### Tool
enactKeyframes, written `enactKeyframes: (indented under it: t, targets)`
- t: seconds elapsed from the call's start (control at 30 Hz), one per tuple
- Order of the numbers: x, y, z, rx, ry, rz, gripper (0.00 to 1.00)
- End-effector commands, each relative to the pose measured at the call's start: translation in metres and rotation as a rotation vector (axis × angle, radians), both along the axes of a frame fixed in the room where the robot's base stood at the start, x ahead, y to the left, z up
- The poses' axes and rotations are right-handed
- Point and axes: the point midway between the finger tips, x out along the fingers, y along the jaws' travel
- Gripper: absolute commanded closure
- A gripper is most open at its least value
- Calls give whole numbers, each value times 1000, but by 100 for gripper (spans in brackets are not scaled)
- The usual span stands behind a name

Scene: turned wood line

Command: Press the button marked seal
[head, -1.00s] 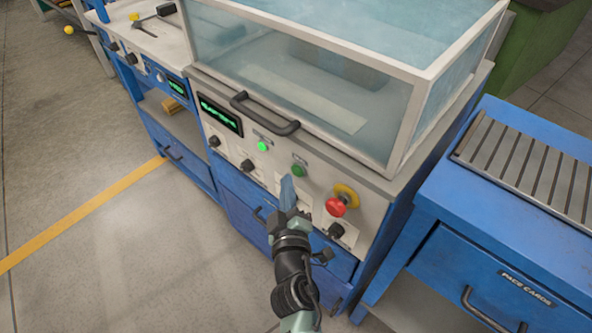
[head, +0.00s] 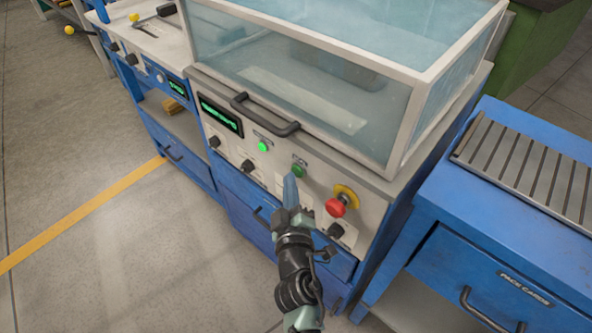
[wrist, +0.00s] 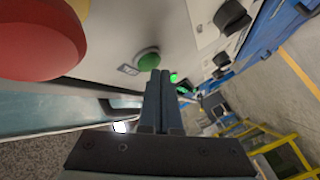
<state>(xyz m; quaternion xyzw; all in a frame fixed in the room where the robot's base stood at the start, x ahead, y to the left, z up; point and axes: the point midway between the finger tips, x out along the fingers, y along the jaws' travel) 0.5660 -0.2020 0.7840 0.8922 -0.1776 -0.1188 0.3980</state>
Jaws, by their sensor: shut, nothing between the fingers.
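Two green buttons sit on the pale front panel of the blue machine. One (head: 263,147) is brightly lit on the left. The other (head: 298,170) is darker and sits to its right, with a small label above it. The labels are too small to read, so I cannot tell which is marked seal. My gripper (head: 290,178) is shut and empty, its tips just below the darker button in the head view. In the wrist view the darker button (wrist: 149,59) is just beyond the fingertips (wrist: 160,75), apparently not touched. The lit one (wrist: 174,78) shows farther off.
A red emergency stop (head: 336,206) on a yellow base is close to the right of my gripper. Above the buttons are a dark handle (head: 265,115) and a clear hood. Black knobs and a green display (head: 220,114) are to the left.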

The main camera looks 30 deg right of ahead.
Motion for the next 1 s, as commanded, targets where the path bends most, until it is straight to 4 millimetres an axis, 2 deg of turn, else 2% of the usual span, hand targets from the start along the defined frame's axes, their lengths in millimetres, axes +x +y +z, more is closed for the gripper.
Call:
enactKeyframes:
  t: [1.0]
  targets:
    - [2,-7,0,-1,1,-1,100]
